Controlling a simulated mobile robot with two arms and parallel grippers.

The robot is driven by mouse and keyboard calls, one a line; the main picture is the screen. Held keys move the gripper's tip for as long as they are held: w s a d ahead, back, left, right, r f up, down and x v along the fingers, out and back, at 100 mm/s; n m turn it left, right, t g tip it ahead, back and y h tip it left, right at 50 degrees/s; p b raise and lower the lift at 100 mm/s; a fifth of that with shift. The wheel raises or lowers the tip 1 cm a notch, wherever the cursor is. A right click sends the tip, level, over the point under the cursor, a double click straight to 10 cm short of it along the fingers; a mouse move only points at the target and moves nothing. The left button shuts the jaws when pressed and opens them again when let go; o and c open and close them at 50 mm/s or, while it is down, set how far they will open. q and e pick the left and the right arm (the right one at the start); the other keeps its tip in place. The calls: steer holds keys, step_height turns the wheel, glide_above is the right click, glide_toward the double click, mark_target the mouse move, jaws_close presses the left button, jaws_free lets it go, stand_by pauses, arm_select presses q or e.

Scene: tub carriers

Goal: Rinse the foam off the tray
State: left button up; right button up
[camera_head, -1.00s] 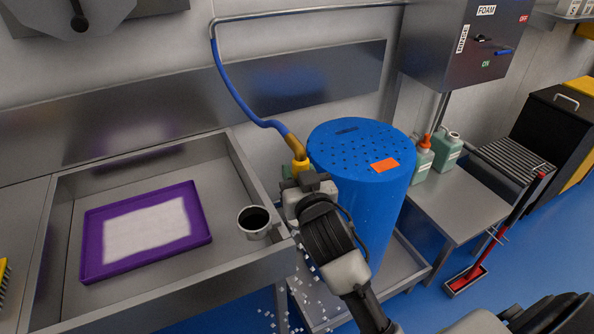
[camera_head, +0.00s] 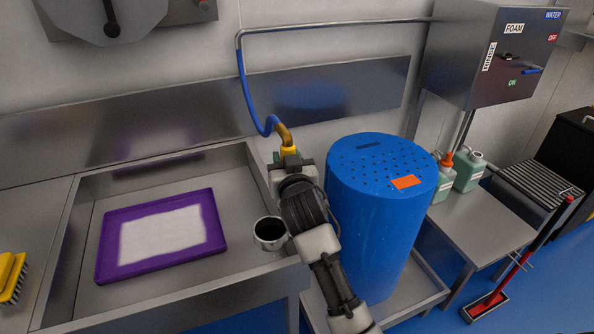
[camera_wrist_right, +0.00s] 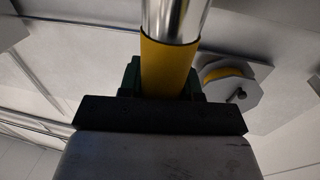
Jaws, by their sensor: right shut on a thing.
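The purple tray (camera_head: 108,245) lies flat in the steel sink (camera_head: 85,200) at the left of the head view. A white foam patch (camera_head: 165,234) covers most of its middle. My right gripper (camera_head: 289,159) is shut on the yellow grip of a spray lance (camera_head: 287,147) on a blue hose (camera_head: 250,95). It is over the sink's right end, apart from the tray. The right wrist view shows the yellow grip (camera_wrist_right: 168,68) between the jaws and a metal tube above it. The lance's outlet end is not clear. My left gripper is out of view.
A blue perforated drum (camera_head: 380,215) stands just right of my right arm. A control box (camera_head: 490,55) labelled FOAM, RINSE, WATER hangs at the upper right. A yellow brush (camera_head: 12,275) lies at far left.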

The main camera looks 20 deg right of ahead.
steer(key=w+a+b, duration=0.2)
steer(key=w+b, duration=0.6)
steer(key=w, duration=0.2)
steer(key=w+a+b, duration=0.3)
steer(key=w+b, duration=0.5)
steer(key=w, duration=0.3)
steer(key=shift+a, duration=0.35)
steer(key=shift+f, duration=0.1)
